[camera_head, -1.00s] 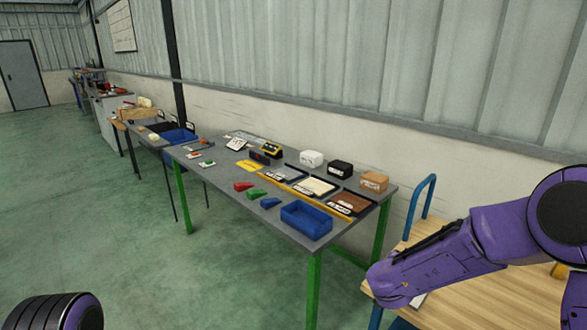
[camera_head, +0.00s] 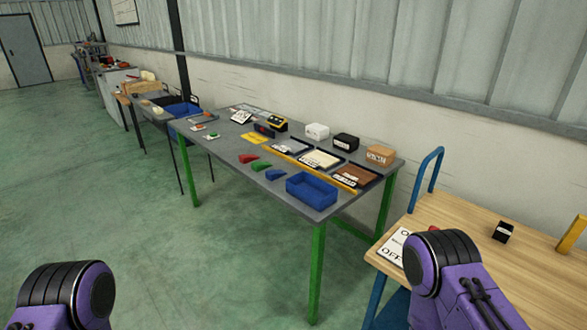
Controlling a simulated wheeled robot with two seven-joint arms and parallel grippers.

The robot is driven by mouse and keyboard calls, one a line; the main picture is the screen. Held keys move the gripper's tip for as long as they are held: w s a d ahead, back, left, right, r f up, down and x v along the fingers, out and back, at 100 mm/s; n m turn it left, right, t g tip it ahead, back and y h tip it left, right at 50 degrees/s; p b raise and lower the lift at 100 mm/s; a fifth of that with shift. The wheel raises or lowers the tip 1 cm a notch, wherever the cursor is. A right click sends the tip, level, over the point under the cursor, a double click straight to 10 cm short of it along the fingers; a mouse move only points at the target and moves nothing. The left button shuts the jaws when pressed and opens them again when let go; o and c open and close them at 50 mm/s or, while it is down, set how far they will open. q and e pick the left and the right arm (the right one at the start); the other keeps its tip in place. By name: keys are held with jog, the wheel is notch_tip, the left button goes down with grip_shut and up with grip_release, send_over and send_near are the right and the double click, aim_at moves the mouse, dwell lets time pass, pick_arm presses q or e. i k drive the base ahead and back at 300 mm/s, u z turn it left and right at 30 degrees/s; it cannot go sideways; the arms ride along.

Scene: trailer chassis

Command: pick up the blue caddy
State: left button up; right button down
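A blue caddy (camera_head: 312,193), an open box, sits near the front right corner of the grey table (camera_head: 231,165) with green legs. It looks empty from here. A second blue bin (camera_head: 183,109) stands on a farther table to the left. Purple links of my two arms show at the bottom left and bottom right. Both are well short of the caddy, and neither gripper is in the picture.
Red, green and blue wedges lie beside the caddy. White, black and tan boxes (camera_head: 381,155) stand along the back of the table, with trays before them. A wooden-topped cart (camera_head: 470,240) with a blue handle stands at right. The green floor at left is clear.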

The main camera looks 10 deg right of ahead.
aim_at(319, 196)
jog(key=u, duration=1.45)
jog(key=i, duration=2.6)
jog(key=z, duration=3.85)
